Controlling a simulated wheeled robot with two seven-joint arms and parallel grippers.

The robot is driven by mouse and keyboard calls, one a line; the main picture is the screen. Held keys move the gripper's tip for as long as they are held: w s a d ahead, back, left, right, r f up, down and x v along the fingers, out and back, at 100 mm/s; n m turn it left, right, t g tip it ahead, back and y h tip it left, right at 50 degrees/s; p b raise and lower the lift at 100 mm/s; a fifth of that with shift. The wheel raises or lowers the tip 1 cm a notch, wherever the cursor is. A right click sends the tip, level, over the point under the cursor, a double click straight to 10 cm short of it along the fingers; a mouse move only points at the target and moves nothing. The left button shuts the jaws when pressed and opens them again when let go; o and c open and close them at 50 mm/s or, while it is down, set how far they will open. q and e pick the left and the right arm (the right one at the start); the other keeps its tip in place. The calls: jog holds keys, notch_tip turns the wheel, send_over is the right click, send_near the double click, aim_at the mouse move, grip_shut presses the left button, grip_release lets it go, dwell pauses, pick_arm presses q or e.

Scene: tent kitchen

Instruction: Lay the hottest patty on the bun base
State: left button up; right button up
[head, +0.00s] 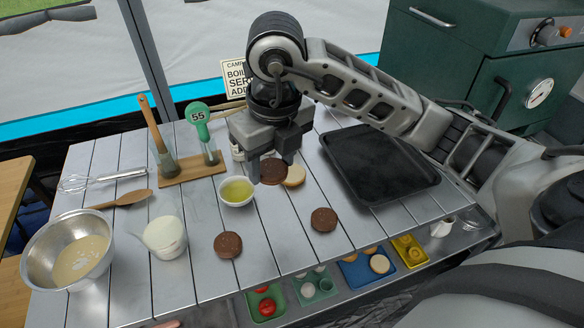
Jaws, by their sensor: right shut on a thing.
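My right gripper (270,166) reaches down from above and is shut on a brown patty (272,176). The held patty hides the left edge of the pale bun base (295,176); I cannot tell whether they touch. Two more brown patties lie on the slatted table: one at the front left (228,245), one to the right (323,220). A green probe thermometer (197,115) reading 55 stands in a wooden holder (192,172) behind. My left gripper is not in view.
A bowl of yellow liquid (237,191) stands just left of the held patty. A black griddle tray (378,165) lies to the right. A white cup (164,237), a steel mixing bowl (68,254), a wooden spoon (121,199) and a whisk (100,180) are at left. Coloured trays (314,290) line the front.

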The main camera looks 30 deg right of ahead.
jog(key=w+d+f, duration=0.4)
jog(key=w+d, duration=0.1)
jog(key=d, duration=0.1)
send_over(292, 173)
jog(key=f, duration=0.3)
jog(key=f+p, duration=0.1)
jog(key=f, duration=0.1)
jog(key=shift+s+a, duration=0.2)
jog(key=shift+s, duration=0.1)
jog(key=shift+w+d+f, duration=0.1)
jog(key=shift+d+f, duration=0.05)
jog(key=shift+f, duration=0.1)
notch_tip(292, 173, down, 3)
jog(key=shift+f+p, duration=0.1)
jog(key=shift+p, duration=0.25)
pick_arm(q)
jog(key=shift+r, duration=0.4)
pick_arm(e)
jog(key=shift+f, duration=0.2)
jog(key=o, duration=1)
jog(key=shift+c, duration=0.2)
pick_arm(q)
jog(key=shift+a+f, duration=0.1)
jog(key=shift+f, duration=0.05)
